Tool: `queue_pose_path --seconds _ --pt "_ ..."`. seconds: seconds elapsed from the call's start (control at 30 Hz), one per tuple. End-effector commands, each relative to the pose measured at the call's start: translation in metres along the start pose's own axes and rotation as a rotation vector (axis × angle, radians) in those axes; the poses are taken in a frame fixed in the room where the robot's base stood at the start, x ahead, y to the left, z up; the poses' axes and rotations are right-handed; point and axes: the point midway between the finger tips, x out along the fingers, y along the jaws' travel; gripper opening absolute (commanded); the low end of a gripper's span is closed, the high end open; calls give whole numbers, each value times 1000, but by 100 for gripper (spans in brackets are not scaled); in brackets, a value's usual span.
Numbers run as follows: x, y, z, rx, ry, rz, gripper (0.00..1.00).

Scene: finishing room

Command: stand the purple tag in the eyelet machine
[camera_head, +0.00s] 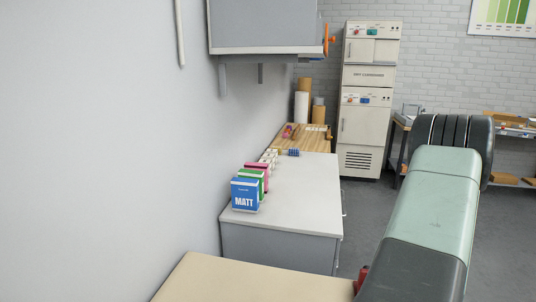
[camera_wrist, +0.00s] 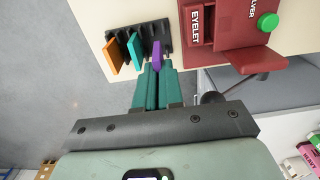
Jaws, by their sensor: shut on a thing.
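In the wrist view, the purple tag (camera_wrist: 157,54) is between the fingertips of my gripper (camera_wrist: 157,70), which is shut on it. The tag stands at the right end of a black slotted rack (camera_wrist: 149,30); I cannot tell whether it is still seated in a slot or clear of it. The dark red eyelet machine (camera_wrist: 225,30), lettered EYELET, is to the right of the rack, with a green round button (camera_wrist: 267,21). In the head view my gripper is out of sight, and the tag and rack do not show.
An orange tag (camera_wrist: 111,56) and a teal tag (camera_wrist: 135,48) stand in the rack left of the purple one. Rack and machine are on a cream bench (camera_wrist: 95,12). In the head view, a white counter (camera_head: 300,195) holds coloured boxes (camera_head: 250,187) along the left wall.

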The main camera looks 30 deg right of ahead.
Motion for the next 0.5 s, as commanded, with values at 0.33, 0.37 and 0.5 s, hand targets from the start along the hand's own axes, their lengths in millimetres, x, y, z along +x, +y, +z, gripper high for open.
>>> queue_pose_path --seconds 0.33,0.37,0.5 --pt "-12 0 0 0 -1 0 0" --pt "-12 0 0 0 -1 0 0" --pt "-12 -2 0 -1 -1 0 0"
